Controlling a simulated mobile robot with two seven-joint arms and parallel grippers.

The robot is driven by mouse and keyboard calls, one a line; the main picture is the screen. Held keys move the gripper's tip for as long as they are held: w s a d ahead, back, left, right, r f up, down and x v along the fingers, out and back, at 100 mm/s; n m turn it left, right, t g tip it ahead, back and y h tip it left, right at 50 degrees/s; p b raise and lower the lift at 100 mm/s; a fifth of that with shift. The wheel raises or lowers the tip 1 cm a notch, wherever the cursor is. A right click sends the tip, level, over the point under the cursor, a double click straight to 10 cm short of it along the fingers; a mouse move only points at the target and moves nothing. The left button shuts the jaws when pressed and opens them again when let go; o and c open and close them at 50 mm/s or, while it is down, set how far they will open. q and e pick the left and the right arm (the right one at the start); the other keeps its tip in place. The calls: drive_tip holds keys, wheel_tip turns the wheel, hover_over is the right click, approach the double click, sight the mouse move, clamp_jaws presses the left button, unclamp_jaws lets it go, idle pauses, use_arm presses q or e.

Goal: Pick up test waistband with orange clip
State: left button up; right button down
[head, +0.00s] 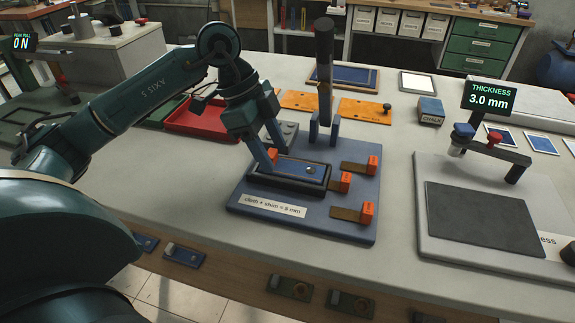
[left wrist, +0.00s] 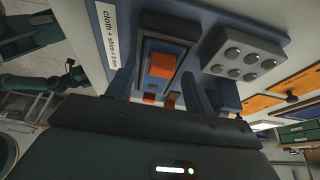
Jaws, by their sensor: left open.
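The test waistband (head: 298,171) is a blue strip lying in a dark shallow tray on the blue fixture plate (head: 325,226). Its orange clip (head: 272,154) shows at the left end, partly hidden by my gripper. In the left wrist view the orange clip (left wrist: 162,65) stands on the strip between my fingers. My left gripper (head: 269,158) is open, with its fingers reaching down on either side of the clip end. I cannot tell whether they touch it. My right gripper is not in view.
Three brown strips with orange blocks (head: 365,213) lie at the plate's right side. A dark upright lever (head: 325,65) stands behind the tray. A grey studded block (left wrist: 243,60) sits close beside my fingers. A thickness gauge (head: 487,98) reading 3.0 mm stands at the right.

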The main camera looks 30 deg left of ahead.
use_arm(q)
drive_tip(key=shift+d+f, duration=0.2)
drive_tip(key=shift+f, duration=0.25)
drive_tip(key=c, duration=1.1)
drive_tip(key=shift+c, duration=0.2)
drive_tip(key=shift+r, duration=0.15)
